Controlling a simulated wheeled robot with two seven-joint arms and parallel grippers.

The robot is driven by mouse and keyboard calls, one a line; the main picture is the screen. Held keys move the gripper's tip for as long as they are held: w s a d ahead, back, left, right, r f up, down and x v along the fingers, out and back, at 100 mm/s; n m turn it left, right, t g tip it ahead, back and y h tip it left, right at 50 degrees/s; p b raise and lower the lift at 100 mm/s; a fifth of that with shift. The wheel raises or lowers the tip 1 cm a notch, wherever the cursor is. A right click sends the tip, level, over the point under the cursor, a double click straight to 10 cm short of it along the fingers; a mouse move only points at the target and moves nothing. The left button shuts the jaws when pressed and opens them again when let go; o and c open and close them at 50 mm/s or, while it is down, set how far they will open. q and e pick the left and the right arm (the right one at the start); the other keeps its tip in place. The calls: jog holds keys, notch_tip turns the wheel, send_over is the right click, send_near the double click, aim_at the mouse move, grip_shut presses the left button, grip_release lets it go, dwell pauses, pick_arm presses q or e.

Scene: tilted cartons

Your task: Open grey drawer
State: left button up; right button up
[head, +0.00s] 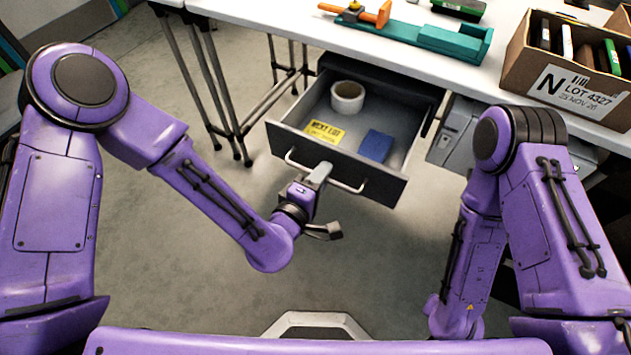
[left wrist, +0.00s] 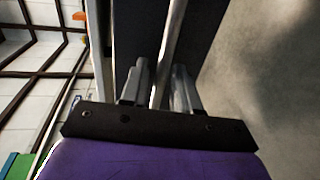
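The grey drawer (head: 385,188) under the table is pulled well out, and its inside shows from above. A light metal bar handle (head: 346,184) runs across its front. My left gripper (head: 319,173) is at the middle of this handle. In the left wrist view the handle bar (left wrist: 171,45) passes between the two fingers (left wrist: 160,88), which appear closed around it, with the dark drawer front (left wrist: 205,25) behind. My right arm is folded at the right, and its gripper is not in view.
The drawer holds a white tape roll (head: 347,98), a yellow label (head: 324,132) and a blue box (head: 375,147). A teal tool (head: 455,42) and a cardboard carton (head: 515,62) sit on the white table (head: 265,12). Thin table legs (head: 215,95) stand left of the drawer.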

pick_arm(q)
jog(key=p+v, duration=0.4)
jog(key=v, duration=0.6)
jog(key=shift+a+f, duration=0.1)
